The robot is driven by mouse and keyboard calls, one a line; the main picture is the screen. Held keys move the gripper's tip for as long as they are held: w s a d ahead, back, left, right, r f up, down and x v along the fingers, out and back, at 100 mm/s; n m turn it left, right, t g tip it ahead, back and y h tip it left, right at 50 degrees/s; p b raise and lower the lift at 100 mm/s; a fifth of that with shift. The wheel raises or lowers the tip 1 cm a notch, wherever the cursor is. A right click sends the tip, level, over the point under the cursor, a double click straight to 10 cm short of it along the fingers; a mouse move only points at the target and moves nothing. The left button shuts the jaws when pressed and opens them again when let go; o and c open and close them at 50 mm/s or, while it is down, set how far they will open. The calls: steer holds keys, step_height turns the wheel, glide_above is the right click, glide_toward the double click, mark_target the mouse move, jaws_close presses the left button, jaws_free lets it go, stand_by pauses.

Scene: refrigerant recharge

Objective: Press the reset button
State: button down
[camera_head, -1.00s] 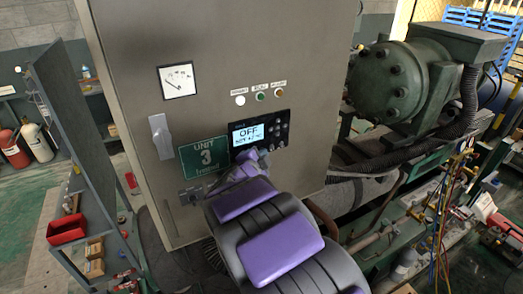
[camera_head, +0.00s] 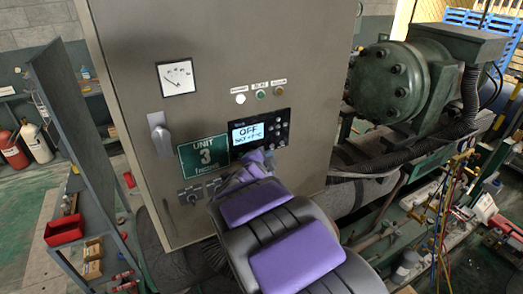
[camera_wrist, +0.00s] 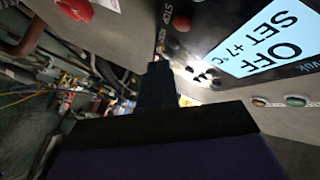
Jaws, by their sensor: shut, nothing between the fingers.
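The cabinet's control panel (camera_head: 280,135) has a lit screen (camera_head: 248,132) reading OFF and small buttons to its right. My gripper (camera_head: 262,158) is shut and empty, just below the panel's lower edge. In the wrist view, the shut fingertips (camera_wrist: 158,68) point at the panel face, close to it, but I cannot tell whether they touch. The screen (camera_wrist: 258,42) appears upside down there, with a red button (camera_wrist: 182,20) beside a STOP label. The fingers hide part of the face below it. I cannot clearly tell which button is the reset button.
A rotary handle (camera_head: 160,134), a green UNIT 3 sign (camera_head: 204,156) and a gauge (camera_head: 177,78) are on the cabinet door. Indicator lights (camera_head: 261,95) sit above the panel. Green machinery (camera_head: 400,82) with hoses stands on the right, shelving (camera_head: 75,150) on the left.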

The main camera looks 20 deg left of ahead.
steer(key=shift+s+d+b, duration=1.25)
steer(key=shift+s+d, duration=0.35)
steer(key=shift+d, duration=0.25)
steer(key=s+d+f+n+g+y+b, duration=0.1)
steer(key=s+d+f+n+g+b, duration=0.1)
steer(key=s+d+f+n+g, duration=0.4)
steer(key=s+d+f+n+g+y+b, duration=0.2)
steer(key=s+d+f+g+b, duration=0.1)
steer(key=s+d, duration=0.65)
steer(key=s+d+f+n+g+h+b, duration=0.1)
steer(key=s+d+f+g+h, duration=0.1)
steer(key=s+d, duration=0.8)
steer(key=s+d+f+n+g+h+b, duration=0.1)
steer(key=s+d+f+g, duration=0.3)
steer(key=s+d, duration=0.5)
steer(key=s+g+h+b, duration=0.1)
steer(key=s+g, duration=0.1)
steer(key=s, duration=0.3)
steer(key=shift+s+d+f+n, duration=0.3)
steer(key=shift+s+d+f, duration=0.05)
steer(key=shift+s, duration=0.05)
